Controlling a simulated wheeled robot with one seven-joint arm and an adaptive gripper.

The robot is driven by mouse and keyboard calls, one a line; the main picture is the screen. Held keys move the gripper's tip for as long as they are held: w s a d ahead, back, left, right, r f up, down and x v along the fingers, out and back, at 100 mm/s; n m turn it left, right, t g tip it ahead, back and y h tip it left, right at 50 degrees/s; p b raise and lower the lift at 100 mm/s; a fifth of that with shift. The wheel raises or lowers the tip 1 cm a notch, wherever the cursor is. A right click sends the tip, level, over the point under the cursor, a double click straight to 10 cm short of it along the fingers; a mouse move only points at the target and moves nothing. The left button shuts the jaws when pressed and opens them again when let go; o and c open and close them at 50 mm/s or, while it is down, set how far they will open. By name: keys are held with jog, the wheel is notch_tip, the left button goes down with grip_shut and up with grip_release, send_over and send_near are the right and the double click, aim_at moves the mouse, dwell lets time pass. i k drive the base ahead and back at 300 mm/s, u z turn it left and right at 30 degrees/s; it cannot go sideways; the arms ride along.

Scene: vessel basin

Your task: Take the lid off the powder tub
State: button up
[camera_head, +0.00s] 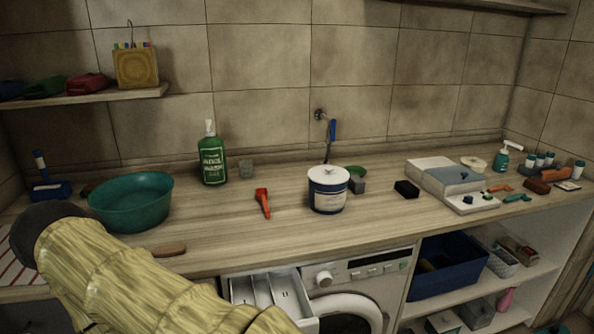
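The powder tub (327,197) stands upright on the wooden counter, right of the middle. It is round, white with a broad blue label band. Its white lid (328,174) sits on top and covers the opening, with a small darker mark near its centre. My gripper is not in view. Only part of my arm, in a yellowish sleeve with a dark rounded joint, shows at the lower left, well apart from the tub.
A red-orange tool (262,203) lies left of the tub; a black block (406,188) lies right. A teal basin (131,203) and green bottle (212,160) stand farther left. A blue-handled brush (332,131) hangs behind. Below, a washer drawer (272,290) is open.

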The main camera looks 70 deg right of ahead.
aim_at(324, 173)
jog(key=i, duration=0.1)
jog(key=z, duration=1.1)
